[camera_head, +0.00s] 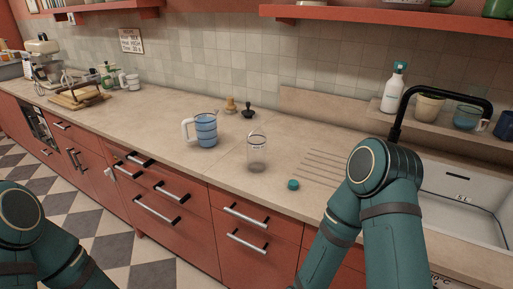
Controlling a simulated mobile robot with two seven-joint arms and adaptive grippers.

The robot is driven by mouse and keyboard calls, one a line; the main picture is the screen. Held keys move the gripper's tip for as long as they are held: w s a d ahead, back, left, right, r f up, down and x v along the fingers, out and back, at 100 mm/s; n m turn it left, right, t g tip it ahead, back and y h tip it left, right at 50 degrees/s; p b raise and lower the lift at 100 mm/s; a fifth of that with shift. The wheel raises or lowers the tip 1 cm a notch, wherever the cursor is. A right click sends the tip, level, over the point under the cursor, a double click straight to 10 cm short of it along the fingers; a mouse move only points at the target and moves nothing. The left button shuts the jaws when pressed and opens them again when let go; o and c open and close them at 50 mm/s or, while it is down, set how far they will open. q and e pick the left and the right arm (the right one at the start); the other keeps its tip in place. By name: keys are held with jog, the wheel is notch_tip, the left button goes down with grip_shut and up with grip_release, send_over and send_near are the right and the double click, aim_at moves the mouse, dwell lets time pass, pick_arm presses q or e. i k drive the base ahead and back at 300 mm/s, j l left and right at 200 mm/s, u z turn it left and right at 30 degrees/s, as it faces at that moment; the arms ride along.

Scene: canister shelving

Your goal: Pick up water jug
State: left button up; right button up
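A blue jug (206,131) with a pale handle on its left side stands upright on the beige counter. A clear, see-through glass vessel (257,153) stands to its right and nearer to me. I cannot tell for certain which of the two is the water jug. A small round teal lid or knob (293,184) lies on the counter to the right of the glass vessel. Parts of my teal arms show at the lower left and on the right. Both my grippers are outside the picture.
The beige counter (150,121) is clear left of the jug. Two small stoppers, one tan (231,104) and one black (249,110), stand behind it. A sink (462,192) with a black tap (440,90) lies right. A wooden rack (78,97) stands far left.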

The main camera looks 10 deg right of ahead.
aim_at(205, 120)
jog(key=z, duration=0.65)
jog(key=i+j+z, duration=0.15)
jog(key=j+z, duration=0.3)
jog(key=i+j+z, duration=0.1)
jog(key=j+z, duration=0.2)
jog(key=z, duration=0.2)
